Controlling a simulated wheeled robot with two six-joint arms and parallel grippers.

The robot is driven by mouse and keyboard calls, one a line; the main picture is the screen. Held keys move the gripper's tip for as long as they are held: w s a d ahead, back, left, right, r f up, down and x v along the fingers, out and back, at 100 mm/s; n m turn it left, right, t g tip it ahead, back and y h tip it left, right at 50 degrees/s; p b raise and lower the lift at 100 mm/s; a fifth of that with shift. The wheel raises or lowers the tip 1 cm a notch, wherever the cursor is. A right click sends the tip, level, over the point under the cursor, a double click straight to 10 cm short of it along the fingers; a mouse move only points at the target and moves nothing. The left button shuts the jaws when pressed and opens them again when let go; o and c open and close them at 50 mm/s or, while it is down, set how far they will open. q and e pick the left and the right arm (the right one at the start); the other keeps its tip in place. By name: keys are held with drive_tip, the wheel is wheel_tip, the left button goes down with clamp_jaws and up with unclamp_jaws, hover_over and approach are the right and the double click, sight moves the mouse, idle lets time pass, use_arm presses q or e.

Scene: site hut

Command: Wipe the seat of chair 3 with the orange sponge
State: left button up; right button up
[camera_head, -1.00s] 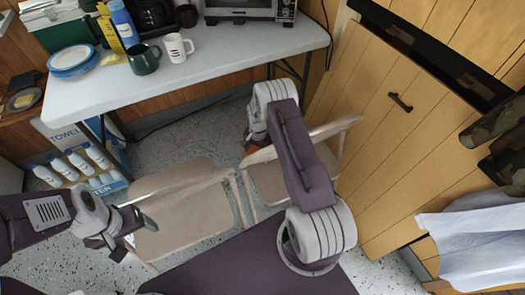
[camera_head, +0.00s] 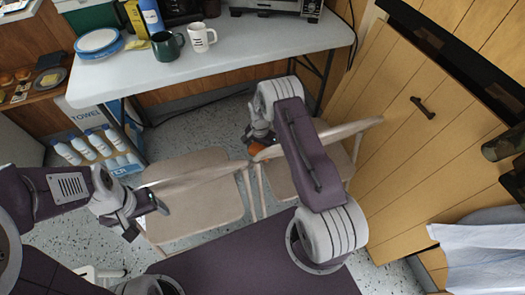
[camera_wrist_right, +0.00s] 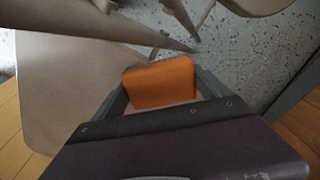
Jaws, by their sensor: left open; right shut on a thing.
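The orange sponge (camera_wrist_right: 160,83) is between the fingers of my right gripper (camera_wrist_right: 163,92), which is shut on it. In the head view the sponge (camera_head: 257,148) shows beside the top of a beige chair back, with my right arm partly covering the gripper. Two beige folding chairs stand side by side: the left one's seat (camera_head: 205,208) is mostly clear, the right one's seat (camera_head: 283,182) is partly hidden by my arm. I cannot read which is chair 3. A beige chair panel (camera_wrist_right: 70,85) fills the wrist view's left. My left gripper (camera_head: 147,218) is open and empty near the left chair.
A white table (camera_head: 240,55) with mugs (camera_head: 167,45), plates (camera_head: 98,43) and a toaster oven (camera_head: 280,8) stands behind the chairs. A wooden cabinet (camera_head: 410,150) bounds the right. Bottles (camera_head: 85,148) stand on the left. Speckled floor shows between.

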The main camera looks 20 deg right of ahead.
drive_tip(key=shift+w+f+b, duration=0.3)
drive_tip(key=shift+w+b, duration=0.05)
drive_tip(key=shift+w+r, duration=0.1)
drive_tip(key=shift+r, duration=0.1)
drive_tip(key=shift+d, duration=1.45)
drive_tip(key=shift+s+d+r, duration=0.1)
drive_tip(key=shift+s+d, duration=0.05)
drive_tip(key=shift+d, duration=0.9)
drive_tip(key=shift+s+d+r, duration=0.1)
drive_tip(key=shift+d, duration=0.9)
drive_tip(key=shift+s+d+f+b, duration=0.1)
drive_tip(key=shift+d+f+b, duration=0.05)
drive_tip(key=shift+d, duration=0.5)
drive_tip(key=shift+d+f+b, duration=0.1)
drive_tip(key=shift+d+b, duration=0.05)
drive_tip(key=shift+d, duration=0.5)
drive_tip(key=shift+s+d+r+b, duration=0.1)
drive_tip(key=shift+d+b, duration=0.15)
drive_tip(key=shift+d, duration=0.8)
drive_tip(key=shift+s+d+r+b, duration=0.1)
drive_tip(key=shift+d+b, duration=0.1)
drive_tip(key=shift+d, duration=0.85)
use_arm(q)
wheel_tip(320, 180, down, 3)
drive_tip(key=shift+r, duration=0.1)
drive_tip(key=shift+r, duration=0.1)
